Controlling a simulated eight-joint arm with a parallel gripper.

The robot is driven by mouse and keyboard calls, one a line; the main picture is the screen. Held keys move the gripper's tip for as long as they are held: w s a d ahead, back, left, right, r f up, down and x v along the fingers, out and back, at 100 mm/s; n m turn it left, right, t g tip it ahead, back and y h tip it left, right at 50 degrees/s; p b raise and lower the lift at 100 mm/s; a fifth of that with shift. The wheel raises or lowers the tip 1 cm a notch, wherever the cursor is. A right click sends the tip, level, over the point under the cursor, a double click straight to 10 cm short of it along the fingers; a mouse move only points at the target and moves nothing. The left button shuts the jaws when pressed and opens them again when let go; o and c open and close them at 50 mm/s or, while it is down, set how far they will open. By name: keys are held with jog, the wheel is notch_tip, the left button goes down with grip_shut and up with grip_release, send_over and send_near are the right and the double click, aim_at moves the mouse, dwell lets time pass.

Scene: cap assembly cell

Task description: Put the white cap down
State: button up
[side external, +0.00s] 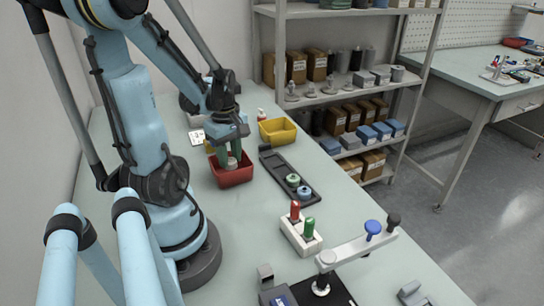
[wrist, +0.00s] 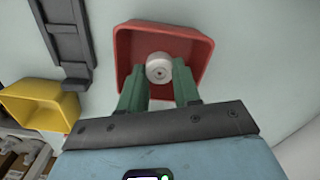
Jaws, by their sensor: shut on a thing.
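The white cap (wrist: 159,68) is round with a small hole in its middle. My gripper (wrist: 159,82) is shut on it, with one green finger on each side. In the side external view the white cap (side external: 232,163) shows between the fingers of my gripper (side external: 231,158), at the red bin (side external: 232,178). In the wrist view the cap lies within the outline of the red bin (wrist: 124,52). I cannot tell whether the cap touches the bin floor.
A yellow bin (side external: 278,131) stands behind the red bin. A dark tray (side external: 272,162) with a green and a blue cap lies to the right. A white block (side external: 300,237) with red and green pegs stands nearer the front. Open table lies between.

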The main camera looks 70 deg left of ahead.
aim_at(231, 160)
jog(key=shift+f, duration=1.15)
jog(key=shift+f, duration=0.3)
jog(key=o, duration=0.4)
jog(key=shift+r, duration=0.15)
notch_tip(231, 160, up, 12)
jog(key=w+d+m+t, duration=0.2)
jog(key=w+d+m, duration=0.2)
jog(key=d+m, duration=0.2)
jog(key=w+d+m+t, duration=0.2)
jog(key=w+d+m, duration=0.2)
jog(key=d+m, duration=0.3)
jog(key=w+d+m+t, duration=0.3)
jog(key=w+d+m, duration=0.1)
jog(key=d+m, duration=0.3)
jog(key=shift+w+r+m, duration=0.2)
jog(key=shift+w+m, duration=0.05)
jog(key=shift+m, duration=0.75)
